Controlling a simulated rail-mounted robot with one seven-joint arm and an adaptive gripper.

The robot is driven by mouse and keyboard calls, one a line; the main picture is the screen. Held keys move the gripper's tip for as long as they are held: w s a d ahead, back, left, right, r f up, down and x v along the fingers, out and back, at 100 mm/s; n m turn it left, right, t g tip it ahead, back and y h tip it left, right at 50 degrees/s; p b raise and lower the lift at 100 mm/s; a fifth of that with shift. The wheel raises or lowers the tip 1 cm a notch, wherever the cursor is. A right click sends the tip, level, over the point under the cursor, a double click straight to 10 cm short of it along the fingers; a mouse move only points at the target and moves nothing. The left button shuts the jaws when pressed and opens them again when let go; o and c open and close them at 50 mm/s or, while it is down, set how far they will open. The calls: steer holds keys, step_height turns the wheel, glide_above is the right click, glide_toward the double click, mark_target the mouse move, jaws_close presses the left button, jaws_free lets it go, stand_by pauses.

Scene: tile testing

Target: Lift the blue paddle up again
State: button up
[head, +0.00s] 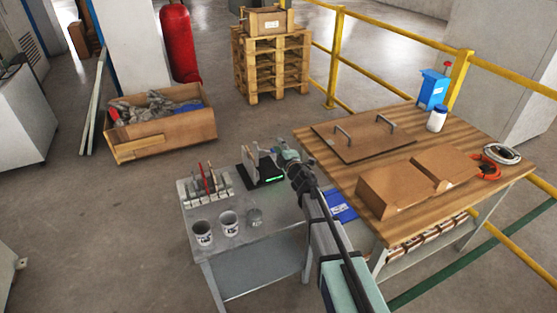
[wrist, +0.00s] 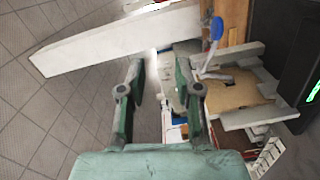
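A small blue paddle (wrist: 216,28) with a pale stem stands at the upper right of the wrist view, just right of my fingertips. My gripper (wrist: 160,70) has its two dark green fingers apart, with a clear gap between the tips. A pale grey part shows behind this gap, and I cannot tell whether it touches a finger. The blue paddle appears to be outside the gap. In the head view my gripper (head: 284,153) is over the small grey table beside a black device (head: 268,180) with a green display. I cannot make out the blue paddle there.
A rack (head: 205,196) with red upright pieces and several cups (head: 229,223) stand on the grey table (head: 262,239). A wooden workbench (head: 326,160) at right bears a handled board (head: 362,136), a brown box (head: 398,196) and a blue dispenser (head: 432,91). A long pale beam (wrist: 110,42) crosses the wrist view.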

steer(key=b, duration=0.1)
glide_toward(271, 151)
steer(key=w, duration=0.1)
steer(key=w+a, duration=0.1)
steer(key=shift+w+f+y, duration=0.1)
steer(key=shift+w+y, duration=0.3)
steer(key=x, duration=0.6)
steer(key=shift+w+f+p, duration=0.15)
steer(key=shift+w+p, duration=0.05)
steer(key=shift+p, duration=0.2)
steer(key=shift+w+a, duration=0.3)
steer(key=shift+w, duration=0.15)
steer(key=shift+c, duration=0.3)
